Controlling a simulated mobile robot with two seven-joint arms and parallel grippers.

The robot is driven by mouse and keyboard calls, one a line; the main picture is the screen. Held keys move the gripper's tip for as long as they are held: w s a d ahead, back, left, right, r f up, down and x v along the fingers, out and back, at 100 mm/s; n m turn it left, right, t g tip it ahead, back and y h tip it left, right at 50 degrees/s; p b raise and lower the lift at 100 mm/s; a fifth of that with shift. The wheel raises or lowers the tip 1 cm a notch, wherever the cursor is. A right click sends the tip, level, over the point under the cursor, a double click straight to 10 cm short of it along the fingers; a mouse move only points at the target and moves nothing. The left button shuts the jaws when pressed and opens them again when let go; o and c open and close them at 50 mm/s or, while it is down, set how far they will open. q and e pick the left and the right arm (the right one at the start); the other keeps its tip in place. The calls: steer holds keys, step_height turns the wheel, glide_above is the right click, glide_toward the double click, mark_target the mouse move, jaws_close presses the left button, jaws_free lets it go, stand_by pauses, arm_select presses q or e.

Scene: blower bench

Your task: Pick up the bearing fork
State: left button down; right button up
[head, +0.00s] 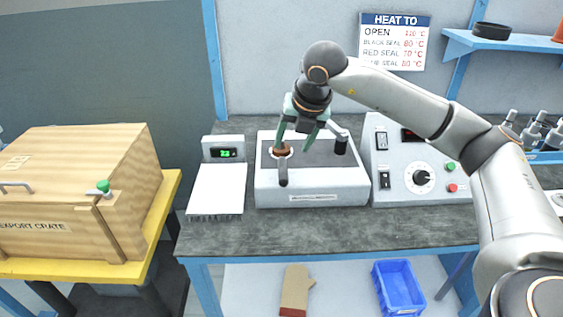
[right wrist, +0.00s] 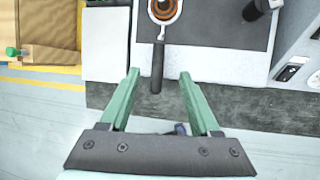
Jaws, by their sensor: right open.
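The bearing fork has a dark handle (head: 283,174) pointing toward the front and a ring end around a copper-orange part (head: 281,150). It lies on the dark top of a white bench unit (head: 330,193). In the right wrist view, the fork's handle (right wrist: 157,68) runs down from the ring at the top edge. My right gripper (head: 296,143) has green fingers and is open and empty over the unit. In the right wrist view, the handle's end shows between the fingertips (right wrist: 159,75); the height gap is hard to tell. My left gripper is out of view.
A white scale (head: 217,188) with a green display stands left of the unit. A control box (head: 420,185) with a knob stands right. A black-topped post (head: 341,145) rises from the unit near my gripper. A wooden crate (head: 75,190) is far left.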

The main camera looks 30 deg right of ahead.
mark_target(284, 161)
steer(key=x, duration=0.9)
steer(key=shift+w+f, duration=0.15)
steer(key=shift+w, duration=0.1)
jaws_close()
stand_by(0.4)
